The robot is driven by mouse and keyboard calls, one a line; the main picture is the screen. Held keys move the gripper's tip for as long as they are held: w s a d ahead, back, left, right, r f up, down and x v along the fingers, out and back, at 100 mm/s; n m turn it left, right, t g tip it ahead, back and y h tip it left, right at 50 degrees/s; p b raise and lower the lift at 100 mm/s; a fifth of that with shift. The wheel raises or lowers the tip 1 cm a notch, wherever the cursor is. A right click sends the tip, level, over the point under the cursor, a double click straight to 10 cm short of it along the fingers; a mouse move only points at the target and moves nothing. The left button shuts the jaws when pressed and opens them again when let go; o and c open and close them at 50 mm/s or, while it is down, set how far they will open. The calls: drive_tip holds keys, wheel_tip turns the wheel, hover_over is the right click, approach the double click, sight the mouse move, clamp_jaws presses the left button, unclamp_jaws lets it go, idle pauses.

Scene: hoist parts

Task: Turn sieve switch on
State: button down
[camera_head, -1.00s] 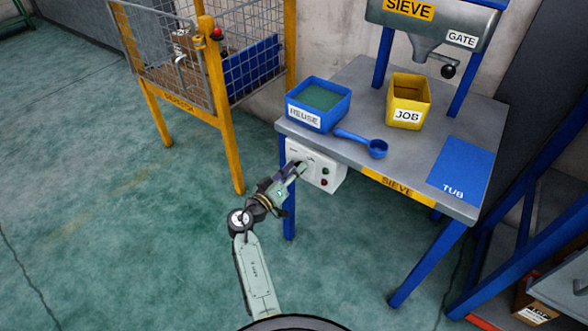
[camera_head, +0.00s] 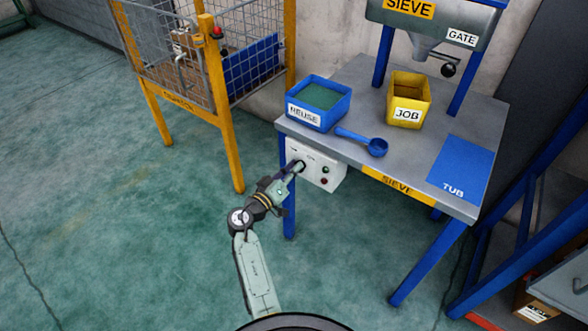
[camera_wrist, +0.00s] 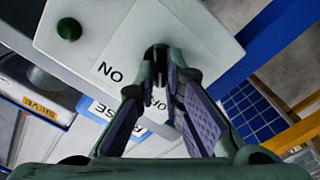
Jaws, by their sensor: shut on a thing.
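The white switch box (camera_head: 326,178) hangs under the front left of the sieve table. In the wrist view the box (camera_wrist: 175,25) is tilted and fills the top. Its black switch knob (camera_wrist: 156,51) sits between my fingertips. My gripper (camera_head: 297,168) reaches the box's left part; in the wrist view my gripper (camera_wrist: 161,72) is shut on the knob. An ON label (camera_wrist: 110,72) lies left of the knob, and an OFF label (camera_wrist: 158,102) shows partly between the fingers. The fingers hide much of the knob, so its exact setting is unclear.
A green button (camera_wrist: 69,28) is on the box. On the table (camera_head: 400,160) stand a blue REUSE tub (camera_head: 318,103), a yellow JOB tub (camera_head: 409,100) and a blue scoop (camera_head: 376,147). A yellow-framed cage (camera_head: 225,130) stands left. Floor left of my arm is clear.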

drive_tip(key=shift+n, duration=0.3)
drive_tip(key=shift+a+f+n+p, duration=0.15)
drive_tip(key=shift+n+p, duration=0.3)
drive_tip(key=shift+n, duration=2.1)
drive_tip(key=shift+d+f+n+p, duration=0.1)
drive_tip(key=shift+n+p, duration=0.4)
drive_tip(key=shift+n, duration=2.1)
drive_tip(key=shift+a+f+n+p, duration=0.15)
drive_tip(key=shift+n+p, duration=0.3)
drive_tip(key=shift+n, duration=2.1)
drive_tip(key=shift+d, duration=0.1)
drive_tip(key=c, duration=1.7)
unclamp_jaws()
